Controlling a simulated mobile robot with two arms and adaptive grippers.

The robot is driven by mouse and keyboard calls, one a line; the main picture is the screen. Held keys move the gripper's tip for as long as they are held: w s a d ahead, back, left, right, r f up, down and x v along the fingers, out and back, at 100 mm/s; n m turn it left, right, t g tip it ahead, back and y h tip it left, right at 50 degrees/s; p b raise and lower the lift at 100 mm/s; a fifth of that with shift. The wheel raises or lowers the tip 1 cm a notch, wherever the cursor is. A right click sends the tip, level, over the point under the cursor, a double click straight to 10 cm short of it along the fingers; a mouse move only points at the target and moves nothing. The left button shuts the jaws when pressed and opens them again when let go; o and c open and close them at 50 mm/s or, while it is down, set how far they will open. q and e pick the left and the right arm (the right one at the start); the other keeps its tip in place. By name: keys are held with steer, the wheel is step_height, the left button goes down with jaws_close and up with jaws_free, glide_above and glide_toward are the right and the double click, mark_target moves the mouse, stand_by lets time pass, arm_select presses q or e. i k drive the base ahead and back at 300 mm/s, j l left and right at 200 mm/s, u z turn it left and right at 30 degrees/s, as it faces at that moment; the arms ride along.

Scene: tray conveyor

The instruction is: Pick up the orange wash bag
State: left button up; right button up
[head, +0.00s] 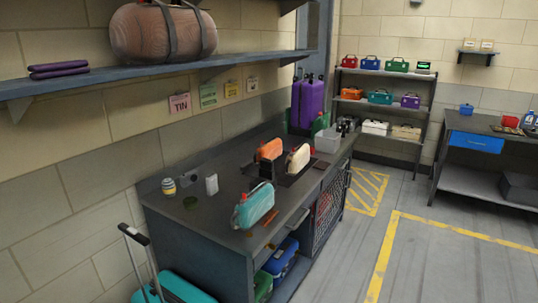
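An orange, bag-like item (269,150) stands on the dark grey counter (215,205), near its middle. Its lower part is partly hidden by a small dark object in front of it. A second orange item, box-shaped with a handle (351,94), sits on the middle level of the back rack. I cannot tell for certain which of the two is the wash bag. A teal item of similar shape (254,206) stands nearer on the counter. A cream one (298,159) stands to the right of the orange one. Neither of my grippers is in view.
A wall shelf (100,79) with a wood-patterned barrel-like bag (163,33) overhangs the counter. A purple suitcase (309,103) stands at the counter's far end. A teal suitcase (175,287) stands at the near left. The floor (430,265) on the right is clear.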

mark_target(272, 149)
steer(key=i+l+u, duration=0.25)
steer(key=i+l, duration=0.35)
steer(key=i, duration=0.15)
steer(key=i+l+u, duration=0.25)
steer(key=i+l, duration=0.5)
steer(key=l+u, duration=0.1)
steer(key=u, duration=0.25)
steer(key=i+l+u, duration=0.1)
steer(key=u, duration=0.3)
steer(key=i+l+u, duration=0.25)
steer(key=l, duration=0.45)
steer(key=i+l+u, duration=0.1)
steer(key=l+u, duration=0.15)
steer(key=l, duration=0.5)
steer(key=l+u, duration=0.25)
steer(key=l, duration=0.5)
steer(key=i+l, duration=0.1)
steer(key=l, duration=1.2)
steer(key=k+j, duration=0.25)
steer(key=k, duration=0.15)
